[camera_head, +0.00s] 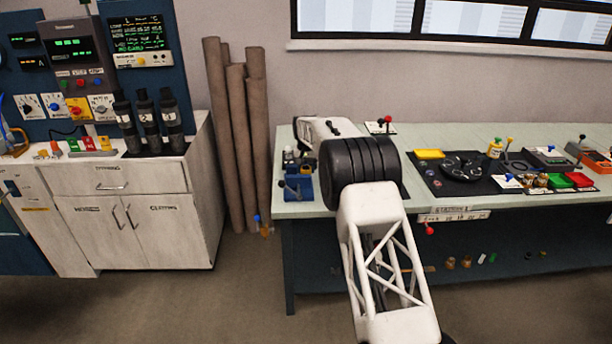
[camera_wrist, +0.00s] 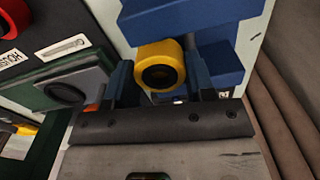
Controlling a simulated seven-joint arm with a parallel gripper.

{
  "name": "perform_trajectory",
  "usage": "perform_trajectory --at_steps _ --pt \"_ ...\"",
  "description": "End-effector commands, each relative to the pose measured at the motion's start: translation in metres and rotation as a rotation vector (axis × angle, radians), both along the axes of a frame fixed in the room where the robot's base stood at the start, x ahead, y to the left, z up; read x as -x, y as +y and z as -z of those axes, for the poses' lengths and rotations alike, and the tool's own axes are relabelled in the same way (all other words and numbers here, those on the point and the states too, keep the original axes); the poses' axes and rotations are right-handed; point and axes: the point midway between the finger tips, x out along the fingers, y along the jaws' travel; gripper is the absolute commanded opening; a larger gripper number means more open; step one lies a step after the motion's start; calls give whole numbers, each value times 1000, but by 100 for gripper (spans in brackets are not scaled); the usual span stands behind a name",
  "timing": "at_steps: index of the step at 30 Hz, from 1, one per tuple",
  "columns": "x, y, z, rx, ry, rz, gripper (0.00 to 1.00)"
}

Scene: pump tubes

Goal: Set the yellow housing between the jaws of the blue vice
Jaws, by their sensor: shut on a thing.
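The yellow housing (camera_wrist: 160,65), a short ring-like cylinder with a dark hole, shows in the wrist view. My gripper (camera_wrist: 159,72) is shut on it, with one dark blue finger on each side. The blue vice (camera_wrist: 188,14) is right behind and to the right of the housing, with blue blocks above and beside it. I cannot tell whether the housing sits between the jaws or touches them.
The pale green bench (camera_head: 445,208) carries a black mat (camera_head: 428,185) with a yellow tray (camera_head: 430,154), a dark round holder (camera_head: 462,167), and green and red trays to the right. Brown tubes (camera_head: 240,140) lean on the wall left of the bench. A white cabinet (camera_head: 130,225) stands further left.

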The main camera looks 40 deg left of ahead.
Motion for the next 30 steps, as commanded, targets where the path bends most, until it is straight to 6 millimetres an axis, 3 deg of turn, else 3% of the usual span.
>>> perform_trajectory --at_steps 9,24,25,30 --pt "0 0 31 1 1 0 24" --pt "0 0 36 0 0 0 24" --pt "0 0 37 0 0 0 51" --pt "0 0 37 0 0 0 75"
